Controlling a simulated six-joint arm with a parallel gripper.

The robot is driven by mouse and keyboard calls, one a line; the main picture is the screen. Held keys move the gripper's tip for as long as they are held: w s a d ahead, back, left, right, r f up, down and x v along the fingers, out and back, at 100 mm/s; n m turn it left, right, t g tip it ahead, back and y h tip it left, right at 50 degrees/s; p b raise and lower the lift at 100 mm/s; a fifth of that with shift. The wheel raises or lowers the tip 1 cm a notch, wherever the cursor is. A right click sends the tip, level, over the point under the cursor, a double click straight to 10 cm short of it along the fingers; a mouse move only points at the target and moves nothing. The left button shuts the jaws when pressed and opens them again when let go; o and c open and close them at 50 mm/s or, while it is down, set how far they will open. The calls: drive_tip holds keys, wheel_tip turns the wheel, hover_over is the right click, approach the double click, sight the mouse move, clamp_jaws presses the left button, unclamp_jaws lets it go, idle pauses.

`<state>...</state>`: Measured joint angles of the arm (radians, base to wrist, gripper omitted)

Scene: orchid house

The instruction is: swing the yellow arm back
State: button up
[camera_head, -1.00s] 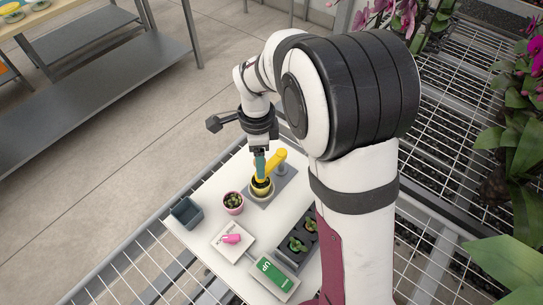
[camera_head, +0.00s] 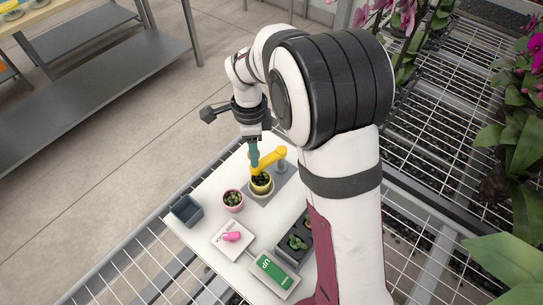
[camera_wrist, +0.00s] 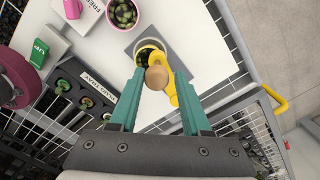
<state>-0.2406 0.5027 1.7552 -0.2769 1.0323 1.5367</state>
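The yellow arm (camera_head: 270,160) reaches from a grey post (camera_head: 282,166) on a grey plate (camera_head: 287,186), passing beside and partly over a yellow pot (camera_head: 262,187) with a plant. My gripper (camera_head: 254,165) is lowered at this free end. In the wrist view its teal fingers (camera_wrist: 161,76) stand apart with the knob between them; I cannot tell whether one touches it.
A pink pot (camera_head: 233,207) stands left of the plate, with a dark grey bin (camera_head: 186,211) farther left. A green "UP" block (camera_head: 273,271) and a dark plant tray (camera_head: 287,254) are in front.

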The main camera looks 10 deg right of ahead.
drive_tip(key=shift+w+a, duration=0.1)
drive_tip(key=shift+w, duration=0.15)
drive_tip(key=shift+w+a, duration=0.25)
drive_tip(key=shift+w, duration=0.25)
drive_tip(key=shift+w+a, duration=0.2)
drive_tip(key=shift+w, duration=0.25)
drive_tip(key=shift+w, duration=1.2)
drive_tip(key=shift+a, duration=0.1)
drive_tip(key=shift+w, duration=0.1)
drive_tip(key=shift+w+d, duration=0.25)
drive_tip(key=shift+w, duration=0.8)
